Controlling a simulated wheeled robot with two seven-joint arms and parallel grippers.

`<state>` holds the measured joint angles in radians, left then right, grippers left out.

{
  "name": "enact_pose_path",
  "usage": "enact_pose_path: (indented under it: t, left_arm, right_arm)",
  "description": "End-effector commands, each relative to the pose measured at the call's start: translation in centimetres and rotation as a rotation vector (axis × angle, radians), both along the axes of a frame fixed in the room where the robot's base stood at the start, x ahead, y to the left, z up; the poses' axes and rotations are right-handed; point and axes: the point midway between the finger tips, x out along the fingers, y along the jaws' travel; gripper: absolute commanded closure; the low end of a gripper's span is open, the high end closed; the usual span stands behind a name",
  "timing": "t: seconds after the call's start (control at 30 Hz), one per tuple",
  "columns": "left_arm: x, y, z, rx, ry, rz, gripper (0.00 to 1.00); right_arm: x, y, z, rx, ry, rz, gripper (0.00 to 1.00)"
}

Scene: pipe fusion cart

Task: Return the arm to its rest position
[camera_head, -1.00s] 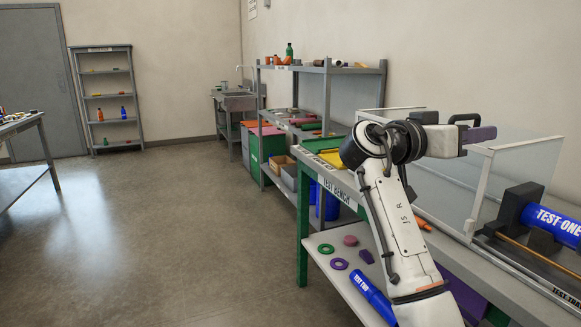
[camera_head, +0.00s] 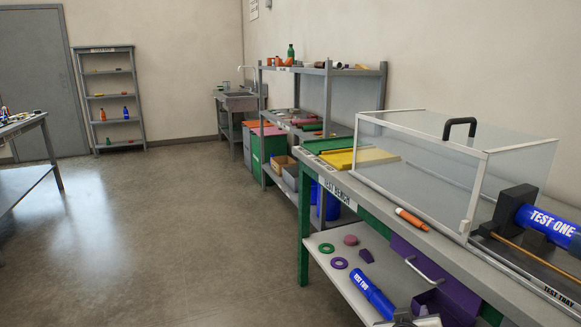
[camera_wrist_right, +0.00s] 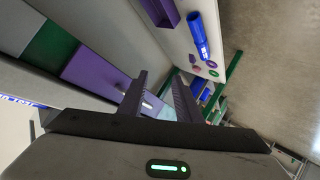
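My right arm (camera_head: 412,319) shows only as a small piece at the bottom edge of the head view, low in front of the bench. In the right wrist view my right gripper (camera_wrist_right: 158,92) has its two dark fingers apart, with nothing between them. It points toward the bench's lower level, where a purple drawer (camera_wrist_right: 100,72) and a blue tube (camera_wrist_right: 197,36) show beyond the fingers. My left gripper and arm are in neither view.
The test bench (camera_head: 330,181) runs along the right with a clear lidded case (camera_head: 420,160), an orange marker (camera_head: 411,219) and a blue TEST ONE cylinder (camera_head: 548,222). A purple drawer (camera_head: 432,272) and lower shelf (camera_head: 322,262) are below. The floor (camera_head: 190,230) at left is clear.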

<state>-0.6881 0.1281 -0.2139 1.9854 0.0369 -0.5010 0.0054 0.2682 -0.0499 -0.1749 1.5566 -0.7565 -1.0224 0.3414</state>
Motion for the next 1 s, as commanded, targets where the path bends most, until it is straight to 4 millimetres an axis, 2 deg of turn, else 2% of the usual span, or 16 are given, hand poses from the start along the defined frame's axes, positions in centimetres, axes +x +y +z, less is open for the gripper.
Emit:
enact_pose_path:
  t: [0.03,0.1,0.17,0.2,0.33,0.4,0.5,0.6,0.7,1.0]
  left_arm:
    - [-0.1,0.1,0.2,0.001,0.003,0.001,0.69]
    - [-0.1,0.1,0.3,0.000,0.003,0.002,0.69]
    - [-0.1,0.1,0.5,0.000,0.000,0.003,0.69]
    - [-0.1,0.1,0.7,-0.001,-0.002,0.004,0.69]
    - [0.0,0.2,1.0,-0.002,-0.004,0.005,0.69]
    - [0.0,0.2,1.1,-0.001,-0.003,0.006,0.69]
    - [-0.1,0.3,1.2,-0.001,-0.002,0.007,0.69]
    - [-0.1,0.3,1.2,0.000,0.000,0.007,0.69]
    - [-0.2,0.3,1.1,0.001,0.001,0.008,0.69]
    - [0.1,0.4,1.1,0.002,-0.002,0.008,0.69]
  right_arm:
    - [-2.6,0.9,-3.5,0.032,0.048,0.059,0.69]
    - [-6.0,2.4,-7.3,0.086,0.092,0.140,0.69]
    - [-9.3,3.8,-10.1,0.135,0.127,0.204,0.69]
    - [-11.6,4.7,-11.7,0.172,0.146,0.243,0.69]
    - [-19.3,7.6,-15.1,0.296,0.195,0.351,0.69]
    - [-23.0,9.0,-15.9,0.361,0.208,0.392,0.69]
    - [-27.3,10.5,-16.3,0.438,0.219,0.430,0.69]
    - [-30.1,11.4,-16.2,0.493,0.222,0.447,0.69]
    - [-31.5,11.9,-16.1,0.521,0.222,0.455,0.69]
    - [-31.8,12.0,-16.1,0.529,0.222,0.455,0.69]
